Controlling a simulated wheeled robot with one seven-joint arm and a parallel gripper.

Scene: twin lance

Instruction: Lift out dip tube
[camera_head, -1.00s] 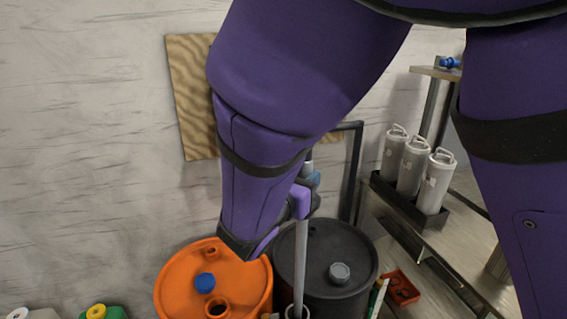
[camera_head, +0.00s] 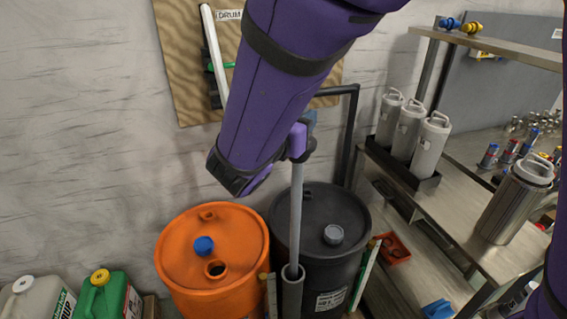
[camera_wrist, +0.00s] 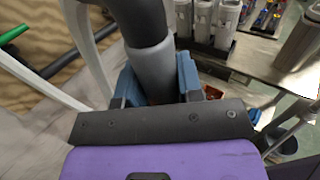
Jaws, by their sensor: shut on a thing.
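My gripper (camera_head: 303,145) is shut on a long grey dip tube (camera_head: 297,215), which hangs almost upright below it. In the wrist view the blue fingertips (camera_wrist: 158,85) close around a light grey collar on the tube (camera_wrist: 152,66); a dark, curved section continues above the collar. The tube's lower end is hidden inside the mouth of a grey upright sleeve (camera_head: 292,290) in front of the drums. An orange drum (camera_head: 190,250) with an open bung hole and a blue cap stands behind left. A black drum (camera_head: 345,215) with a grey cap stands behind right.
A wooden wall board (camera_head: 180,60) holds a white tube. A black pipe frame (camera_head: 354,130) rises behind the black drum. Grey canisters (camera_head: 430,145) and a steel container (camera_head: 512,205) stand on the bench at right. Green and pale jugs (camera_head: 110,295) stand at lower left.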

